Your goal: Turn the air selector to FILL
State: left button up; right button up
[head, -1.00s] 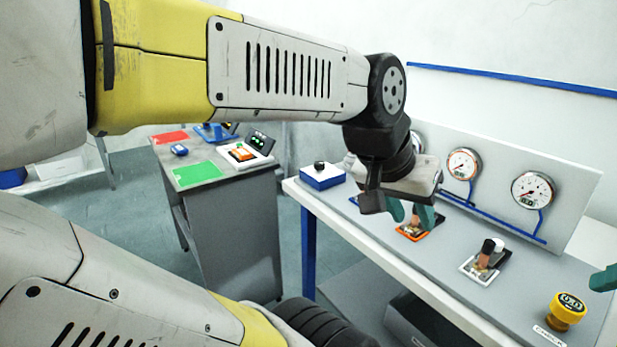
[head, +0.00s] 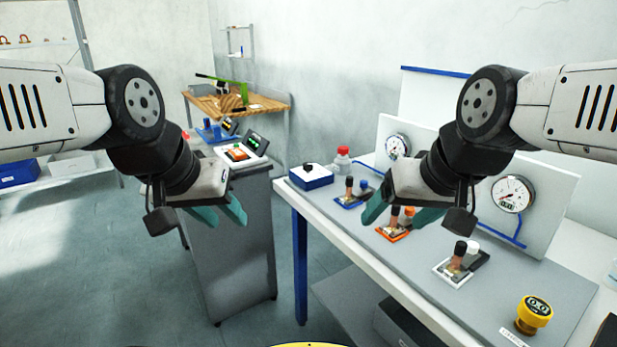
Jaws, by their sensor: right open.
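I cannot tell for sure which control is the air selector, and no FILL mark is readable. Candidates on the grey bench are a blue box with a black knob (head: 311,176) at its far left end and a yellow round knob with a dark top (head: 534,313) at the near right. Between them stand lever units with blue, orange (head: 394,233) and white (head: 455,272) bases. My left gripper (head: 218,212) is open and empty, left of the bench before the grey cabinet. My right gripper (head: 400,212) is open and empty, in front of the lever units, partly covering the orange one.
Gauges (head: 513,193) and blue pipes are on the upright panel behind the bench. A red-capped item (head: 343,159) stands beside the blue box. A grey cabinet (head: 235,245) with devices on top is at left. A wooden table (head: 262,103) is farther back. Floor at left is clear.

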aim_at(307, 167)
jog(key=i+j, duration=0.3)
jog(key=j, duration=0.15)
jog(key=i+j+z, duration=0.1)
jog(key=i+j, duration=0.5)
jog(key=j, duration=0.3)
jog(key=l+z, duration=0.05)
